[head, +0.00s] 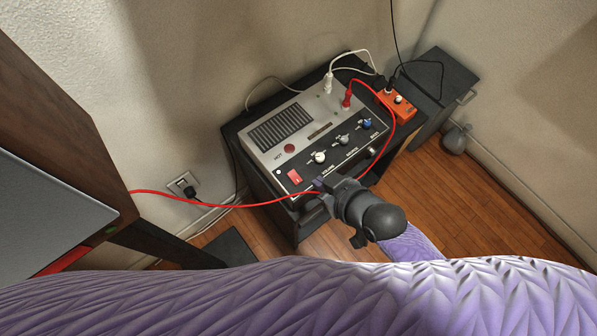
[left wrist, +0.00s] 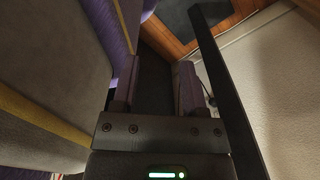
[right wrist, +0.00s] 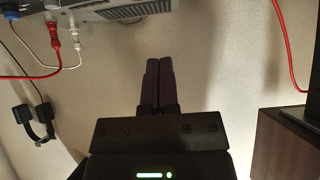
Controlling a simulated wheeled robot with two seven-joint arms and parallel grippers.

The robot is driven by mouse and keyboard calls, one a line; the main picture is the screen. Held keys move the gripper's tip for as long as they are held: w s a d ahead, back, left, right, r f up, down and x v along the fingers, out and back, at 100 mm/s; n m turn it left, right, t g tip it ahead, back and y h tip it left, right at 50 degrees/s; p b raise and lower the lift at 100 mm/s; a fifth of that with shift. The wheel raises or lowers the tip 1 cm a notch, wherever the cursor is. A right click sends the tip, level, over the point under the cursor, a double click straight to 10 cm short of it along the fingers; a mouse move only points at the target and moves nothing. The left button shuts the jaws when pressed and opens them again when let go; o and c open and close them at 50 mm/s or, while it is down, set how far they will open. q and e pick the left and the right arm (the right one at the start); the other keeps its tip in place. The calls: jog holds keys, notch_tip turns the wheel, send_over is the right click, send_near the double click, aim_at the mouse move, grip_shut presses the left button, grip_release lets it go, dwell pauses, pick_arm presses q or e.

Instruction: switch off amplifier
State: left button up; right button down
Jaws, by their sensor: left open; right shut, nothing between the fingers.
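The amplifier (head: 318,138) is a grey box with a black front panel, on a dark stand. Its red rocker switch (head: 295,177) is at the panel's left end; I cannot tell its position. White, grey and blue knobs run to the right. My right gripper (head: 319,186) is shut and empty, close to the switch at the amplifier's front left corner; contact is unclear. In the right wrist view its fingers (right wrist: 159,64) are together, with the amplifier's edge (right wrist: 135,12) at the top. My left gripper (left wrist: 154,84) is open and empty in its own wrist view, and outside the head view.
A red cable (head: 245,205) crosses in front of the amplifier beside my right gripper. Red and white plugs (head: 347,97) stand on its top. An orange box (head: 397,104) sits to the right. A wall outlet (head: 185,186) and wooden furniture (head: 50,110) are at left.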

pick_arm(q)
jog(key=shift+d, duration=0.1)
pick_arm(e)
jog(key=shift+f, duration=0.1)
jog(key=b, duration=0.6)
send_over(297, 180)
jog(key=f, duration=0.6)
jog(key=shift+s+d+f, duration=0.15)
jog(key=shift+s+d, duration=0.05)
jog(key=shift+s, duration=0.05)
jog(key=f, duration=0.1)
jog(key=b, duration=0.1)
jog(key=f, duration=0.1)
jog(key=shift+w+a+f, duration=0.25)
jog(key=shift+w+f, duration=0.05)
jog(key=shift+w+f+b, duration=0.1)
jog(key=shift+f+b, duration=0.45)
pick_arm(q)
jog(key=s+a+f+g, duration=0.1)
jog(key=s+a+f, duration=0.2)
jog(key=f, duration=0.4)
jog(key=shift+s+a+f+y, duration=0.15)
jog(key=shift+s+f+y, duration=0.15)
jog(key=shift+s+f, duration=0.1)
jog(key=shift+w, duration=0.15)
